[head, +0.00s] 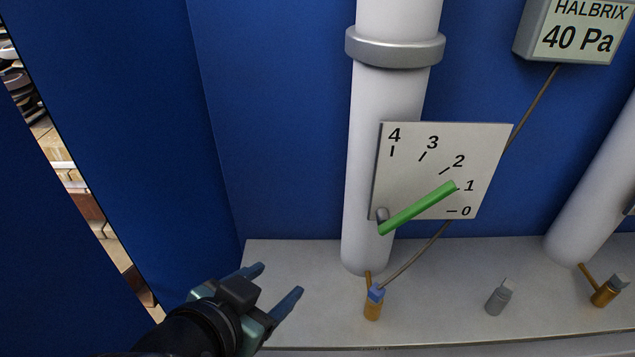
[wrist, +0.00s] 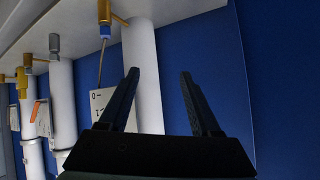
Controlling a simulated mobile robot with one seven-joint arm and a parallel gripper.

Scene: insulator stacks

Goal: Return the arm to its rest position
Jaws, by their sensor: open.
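My gripper (head: 277,280) is open and empty at the lower left of the head view, above the left part of the pale ledge. Its two dark fingers stand apart and point up and to the right. In the wrist view my gripper (wrist: 160,72) also shows open, with nothing between its fingers but part of a white pipe and blue wall. The dial plate (head: 440,165) with a green lever (head: 418,208) is to the right of the gripper and apart from it. The lever's tip is near the 1 mark.
A white vertical pipe (head: 390,100) stands behind the dial plate. A brass fitting with a blue cap (head: 374,302) is on the ledge (head: 440,325), right of my gripper. A grey fitting (head: 499,297) and another brass fitting (head: 607,290) stand farther right. A blue wall (head: 275,130) closes the back.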

